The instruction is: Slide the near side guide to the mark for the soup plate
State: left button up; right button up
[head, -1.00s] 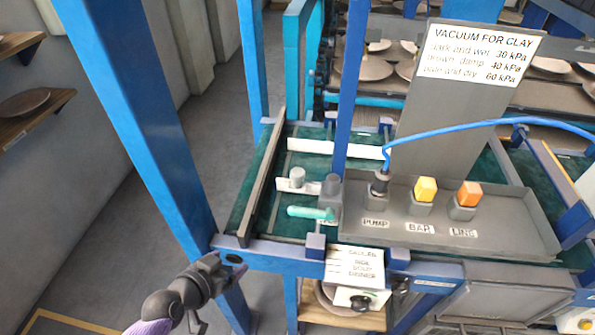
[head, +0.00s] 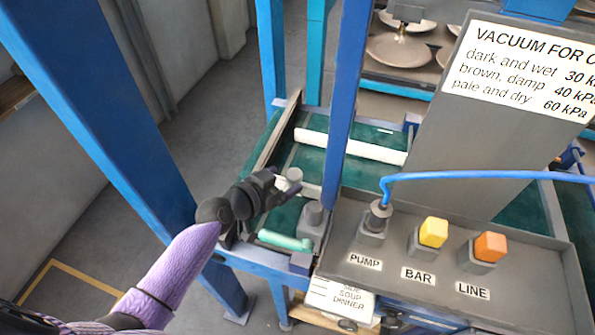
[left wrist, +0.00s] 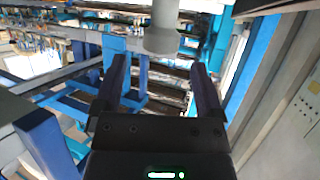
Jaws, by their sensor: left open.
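The near side guide (head: 309,190) is a short pale bar over the green belt, partly hidden behind my left gripper. A grey cylindrical knob (head: 294,174) stands at it. My left gripper (head: 281,184) is open, with its fingers at the knob. In the left wrist view the knob (left wrist: 161,32) lies ahead of the two spread fingers (left wrist: 162,75), roughly midway; I cannot tell whether they touch it. The white card (head: 340,302) with the words side, soup and dinner is at the front edge, partly cut off by the box. My right gripper is not in view.
A pale green handle (head: 285,240) lies just in front of the guide. A blue post (head: 345,100) rises to its right. The grey control box (head: 400,290) carries pump, bar and line controls. A long white far rail (head: 350,146) crosses the belt behind.

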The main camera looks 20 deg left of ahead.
aim_at(292, 175)
pick_arm(q)
jog(key=b+x, duration=0.1)
jog(key=x, duration=0.3)
jog(key=shift+w+d+f, duration=0.15)
jog(key=shift+w+f, duration=0.05)
jog(key=shift+w, duration=0.05)
jog(key=shift+c, duration=0.3)
grip_shut()
